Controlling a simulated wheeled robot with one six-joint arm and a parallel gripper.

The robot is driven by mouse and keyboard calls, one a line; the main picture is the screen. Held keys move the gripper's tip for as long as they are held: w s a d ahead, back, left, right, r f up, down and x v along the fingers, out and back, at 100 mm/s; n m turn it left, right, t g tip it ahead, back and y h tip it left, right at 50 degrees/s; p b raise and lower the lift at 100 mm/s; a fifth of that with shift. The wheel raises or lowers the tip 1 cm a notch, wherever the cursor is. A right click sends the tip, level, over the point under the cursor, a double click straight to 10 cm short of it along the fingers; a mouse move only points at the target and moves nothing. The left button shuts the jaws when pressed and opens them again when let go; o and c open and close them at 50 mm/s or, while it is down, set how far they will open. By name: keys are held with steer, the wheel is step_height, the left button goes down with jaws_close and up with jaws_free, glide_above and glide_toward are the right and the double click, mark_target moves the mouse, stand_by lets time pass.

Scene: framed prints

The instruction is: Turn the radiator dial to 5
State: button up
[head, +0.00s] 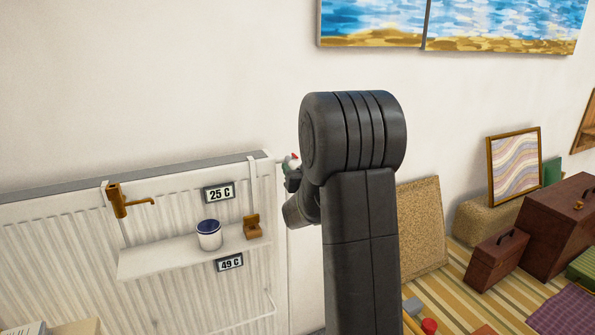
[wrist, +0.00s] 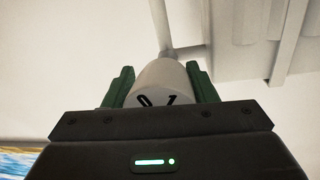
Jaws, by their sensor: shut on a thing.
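The radiator dial (wrist: 163,84) is a pale cylinder with black digits 0 and 1 on the side facing the wrist camera. My gripper (wrist: 160,72) has its two green fingers on either side of the dial and is shut on it. In the head view my gripper (head: 291,172) is at the right end of the white radiator (head: 60,225), mostly hidden behind my dark arm. A small white and red bit shows by the fingers there. The digit 5 and the dial's pointer mark cannot be made out.
A white shelf (head: 150,262) on the radiator holds a blue-topped pot (head: 209,236) and a small brown object (head: 253,227). A brass-coloured tool (head: 119,202) hangs to their left. Brown cases (head: 495,258) and framed pictures stand at the right.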

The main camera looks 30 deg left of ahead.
steer(key=shift+f+m+b, duration=0.2)
steer(key=shift+m+b, duration=0.45)
steer(key=shift+m, duration=0.25)
steer(key=shift+r+m+b, duration=0.15)
steer(key=shift+m+b, duration=0.25)
steer(key=shift+m, duration=0.8)
steer(key=o, duration=0.9)
steer(key=shift+s, duration=0.1)
steer(key=shift+o, duration=0.2)
steer(key=b+v, duration=0.1)
steer(key=v, duration=1.2)
steer(key=shift+s+d+r, duration=0.3)
steer(key=shift+w+a, duration=0.1)
